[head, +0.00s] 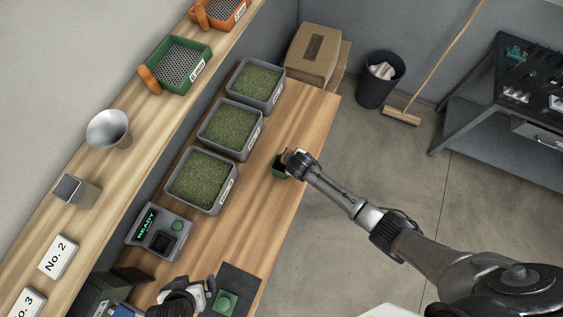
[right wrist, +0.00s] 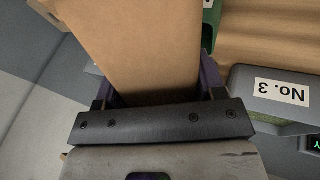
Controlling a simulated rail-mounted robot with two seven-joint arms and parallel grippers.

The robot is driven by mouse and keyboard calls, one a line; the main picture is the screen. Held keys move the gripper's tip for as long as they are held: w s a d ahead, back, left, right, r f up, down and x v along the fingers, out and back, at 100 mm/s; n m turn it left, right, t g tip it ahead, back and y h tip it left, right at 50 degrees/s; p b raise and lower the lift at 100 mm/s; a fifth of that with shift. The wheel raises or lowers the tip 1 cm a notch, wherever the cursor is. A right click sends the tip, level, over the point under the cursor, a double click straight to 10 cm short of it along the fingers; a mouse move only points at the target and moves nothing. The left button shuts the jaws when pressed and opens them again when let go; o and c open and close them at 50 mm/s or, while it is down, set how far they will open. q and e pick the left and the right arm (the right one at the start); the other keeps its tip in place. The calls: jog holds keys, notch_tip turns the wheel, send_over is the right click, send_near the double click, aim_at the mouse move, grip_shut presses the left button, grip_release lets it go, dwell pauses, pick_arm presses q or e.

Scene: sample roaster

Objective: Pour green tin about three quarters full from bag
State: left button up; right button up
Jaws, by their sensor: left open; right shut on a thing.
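The brown paper bag (right wrist: 140,45) fills the upper middle of the right wrist view. My right gripper (head: 288,164) is shut on it. The bag's mouth is not visible, and in the head view the hand largely hides it. The green tin (head: 277,170) stands near the table's right edge, just beside and below my right gripper. A bit of green (right wrist: 210,14) shows past the bag in the right wrist view. The level inside the tin cannot be seen. My left gripper (head: 206,288) is open and empty at the bottom, beside a dark mat.
Three grey trays of green beans (head: 200,180) line the table's left side. A READY device (head: 160,232) stands below them. A green square piece (head: 227,300) lies on the dark mat (head: 240,278). A shelf with a metal funnel (head: 108,129) runs along the wall. Wood right of the device is clear.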

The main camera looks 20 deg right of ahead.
jog(key=shift+f, duration=0.2)
dwell(0.6)
jog(key=shift+r+h, duration=0.1)
jog(key=shift+h, duration=0.2)
jog(key=shift+f, duration=0.2)
jog(key=shift+w+a+r+g, duration=0.1)
jog(key=shift+g, duration=0.2)
dwell(0.3)
jog(key=shift+f, duration=0.2)
jog(key=shift+r, duration=0.1)
dwell(0.5)
jog(key=shift+w+a, duration=0.1)
dwell(0.5)
jog(key=shift+f+g+h, duration=0.3)
jog(key=shift+f, duration=0.05)
dwell(0.6)
